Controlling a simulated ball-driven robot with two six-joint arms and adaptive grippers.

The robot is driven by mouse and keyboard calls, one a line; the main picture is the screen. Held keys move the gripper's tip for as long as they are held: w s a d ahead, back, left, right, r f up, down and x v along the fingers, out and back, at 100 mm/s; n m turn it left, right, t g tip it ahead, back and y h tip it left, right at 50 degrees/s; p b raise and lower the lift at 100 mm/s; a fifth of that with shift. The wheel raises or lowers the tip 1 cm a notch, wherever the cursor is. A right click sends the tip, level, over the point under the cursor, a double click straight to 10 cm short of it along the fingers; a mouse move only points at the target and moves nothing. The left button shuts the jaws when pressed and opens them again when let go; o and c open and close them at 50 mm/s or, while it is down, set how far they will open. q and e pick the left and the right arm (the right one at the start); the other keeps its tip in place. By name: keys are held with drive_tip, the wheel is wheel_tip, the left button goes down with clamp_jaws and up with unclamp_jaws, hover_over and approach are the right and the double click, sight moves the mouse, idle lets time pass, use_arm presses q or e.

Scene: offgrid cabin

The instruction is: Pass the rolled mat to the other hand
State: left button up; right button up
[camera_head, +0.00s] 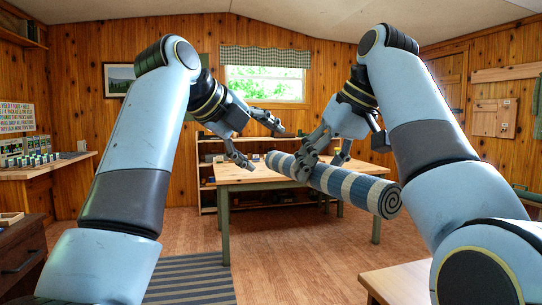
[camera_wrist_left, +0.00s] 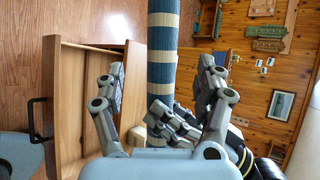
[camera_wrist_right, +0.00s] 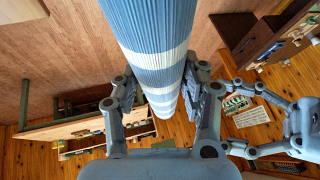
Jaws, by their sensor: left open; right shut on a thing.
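The rolled mat (camera_head: 352,187) has blue and cream stripes and a spiral end facing right. It is held in the air, lying roughly level. My right gripper (camera_head: 318,163) is shut on it near its left part; the right wrist view shows the mat (camera_wrist_right: 152,45) running between the fingers (camera_wrist_right: 162,88). My left gripper (camera_head: 264,147) is open at the mat's left end. In the left wrist view the mat (camera_wrist_left: 163,60) lies between the open fingers (camera_wrist_left: 163,72), with gaps on both sides. The right gripper's fingers show there too, beside the mat.
A wooden table (camera_head: 232,178) with green legs stands behind and below the mat. A low shelf is against the back wall. A striped rug (camera_head: 190,276) lies on the floor. A wall counter (camera_head: 50,168) with small items is at left, and a wooden surface (camera_head: 398,283) is at lower right.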

sight(279, 162)
use_arm(q)
drive_tip(key=x, duration=1.1)
drive_tip(key=shift+s, duration=0.1)
drive_tip(key=shift+c, duration=0.4)
drive_tip(key=c, duration=1.1)
drive_tip(key=shift+c, duration=0.9)
use_arm(e)
drive_tip(key=o, duration=1.3)
use_arm(q)
drive_tip(key=shift+r, duration=0.1)
